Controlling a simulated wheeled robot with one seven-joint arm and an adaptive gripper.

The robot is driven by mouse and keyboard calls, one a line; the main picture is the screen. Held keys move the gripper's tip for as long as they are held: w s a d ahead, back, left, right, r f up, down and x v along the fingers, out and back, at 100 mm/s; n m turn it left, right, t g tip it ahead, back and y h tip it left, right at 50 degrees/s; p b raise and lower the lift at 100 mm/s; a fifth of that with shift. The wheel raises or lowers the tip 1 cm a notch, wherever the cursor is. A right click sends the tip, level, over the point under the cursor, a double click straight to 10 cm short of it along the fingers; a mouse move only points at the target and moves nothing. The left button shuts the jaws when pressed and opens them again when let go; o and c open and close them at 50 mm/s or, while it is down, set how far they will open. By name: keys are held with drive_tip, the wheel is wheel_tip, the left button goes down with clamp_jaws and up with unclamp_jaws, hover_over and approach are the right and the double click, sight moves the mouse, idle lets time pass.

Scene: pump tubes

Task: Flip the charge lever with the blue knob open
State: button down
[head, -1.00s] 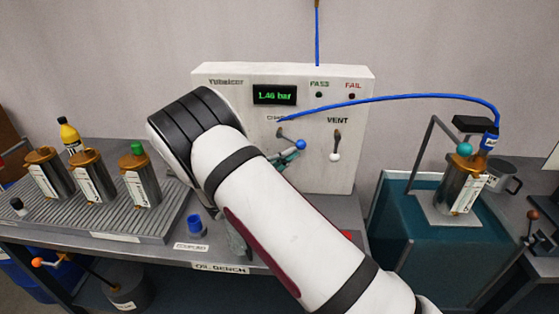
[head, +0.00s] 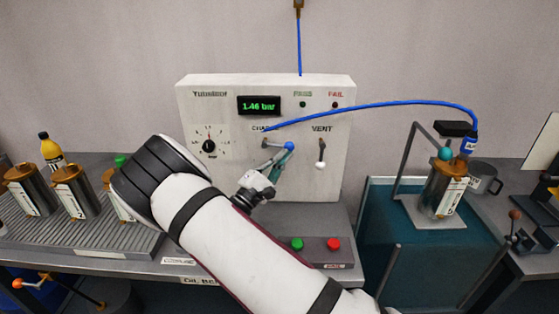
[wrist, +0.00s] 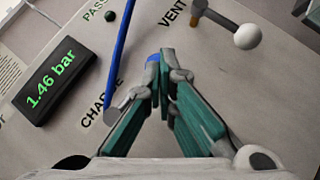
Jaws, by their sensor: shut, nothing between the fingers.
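The charge lever's blue knob (head: 289,146) shows on the tester panel under the CHARGE label. The lever arm (head: 274,144) runs nearly level from its pivot on the left to the knob on the right. My gripper (head: 280,163) is shut and empty just below the knob. In the wrist view the green fingertips (wrist: 160,66) meet right at the blue knob (wrist: 152,58), which is partly hidden behind them. I cannot tell whether they touch it. The lever's pivot end (wrist: 113,115) shows left of the fingers.
The vent lever's white knob (head: 320,165) hangs down to the right. The display (head: 259,106) reads 1.46 bar. A blue hose (head: 375,105) arches right to a pump tube (head: 441,187). Green (head: 297,244) and red (head: 333,244) buttons sit below the panel.

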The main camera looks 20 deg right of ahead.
drive_tip(key=c, duration=2.3)
unclamp_jaws()
wheel_tip(320, 180, up, 7)
drive_tip(key=shift+w, duration=0.15)
drive_tip(key=o, duration=0.9)
drive_tip(key=r, duration=0.3)
drive_tip(key=shift+s+d+r, duration=0.1)
drive_tip(key=shift+s, duration=0.1)
drive_tip(key=shift+c, duration=0.2)
drive_tip(key=shift+d, duration=0.25)
clamp_jaws()
drive_tip(key=s+d+r+m+g+y+p, duration=0.1)
drive_tip(key=s+d+m+g+y, duration=0.25)
drive_tip(key=s+d+g, duration=0.45)
drive_tip(key=s+d+r+m+g+y, duration=0.1)
drive_tip(key=s+d+m+g+y, duration=0.3)
drive_tip(key=s, duration=0.8)
drive_tip(key=s+a+r+m+t+y, duration=0.1)
drive_tip(key=s+a+m+t+y, duration=0.1)
drive_tip(key=s+a+y, duration=0.4)
drive_tip(key=s+a+r+m+t+y+p, duration=0.1)
drive_tip(key=s+a+y, duration=0.5)
drive_tip(key=s, duration=0.9)
drive_tip(key=shift+s+a+r+m+t, duration=0.3)
drive_tip(key=shift+a+r+m+t, duration=0.3)
drive_tip(key=shift+a+r, duration=0.25)
